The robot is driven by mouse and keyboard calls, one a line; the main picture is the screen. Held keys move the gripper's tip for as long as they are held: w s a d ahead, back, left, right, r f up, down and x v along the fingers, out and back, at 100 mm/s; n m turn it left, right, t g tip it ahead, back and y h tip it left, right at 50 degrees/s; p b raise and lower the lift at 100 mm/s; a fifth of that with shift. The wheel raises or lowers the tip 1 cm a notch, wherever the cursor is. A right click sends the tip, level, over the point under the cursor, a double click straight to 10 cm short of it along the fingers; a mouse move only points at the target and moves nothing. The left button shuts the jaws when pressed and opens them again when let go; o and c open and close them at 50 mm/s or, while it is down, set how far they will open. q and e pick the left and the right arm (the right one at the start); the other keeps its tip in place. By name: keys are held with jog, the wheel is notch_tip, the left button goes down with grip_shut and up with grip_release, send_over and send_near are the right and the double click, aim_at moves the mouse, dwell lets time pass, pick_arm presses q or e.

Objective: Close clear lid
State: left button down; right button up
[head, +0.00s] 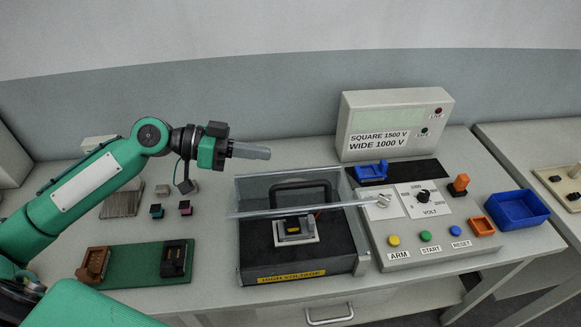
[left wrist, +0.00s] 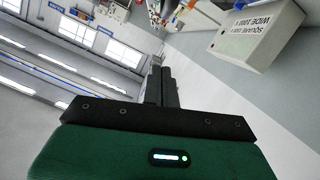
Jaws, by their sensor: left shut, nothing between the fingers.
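The clear lid (head: 300,208) is on the black box labelled HIGH VOLTAGE (head: 292,277). Its pale front bar runs across above the box and sticks out past the box's right side, so the lid looks raised and tilted; its exact angle is hard to tell. A black handle and a small grey connector block (head: 295,230) show inside the box. My left gripper (head: 262,152) is shut and empty, in the air above and behind the box's back left corner, apart from the lid. In the left wrist view its fingers (left wrist: 161,86) are together. My right gripper is out of view.
A display unit (head: 395,122) stands behind the control panel (head: 425,222) right of the box. A blue bin (head: 516,209) is farther right. A green mat (head: 134,265) with two connector blocks lies on the left. Small blocks sit behind it. The table between mat and box is clear.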

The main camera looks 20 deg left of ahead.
pick_arm(q)
jog(key=d+f+p, duration=0.1)
jog(key=d, duration=0.1)
jog(key=w+d+f+p, duration=0.1)
jog(key=d+p, duration=0.1)
jog(key=d+f+p, duration=0.1)
jog(key=d+f, duration=0.1)
jog(key=shift+w+d+p, duration=0.35)
jog(key=shift+w, duration=0.05)
jog(key=shift+s+f, duration=0.25)
jog(key=shift+f, duration=0.5)
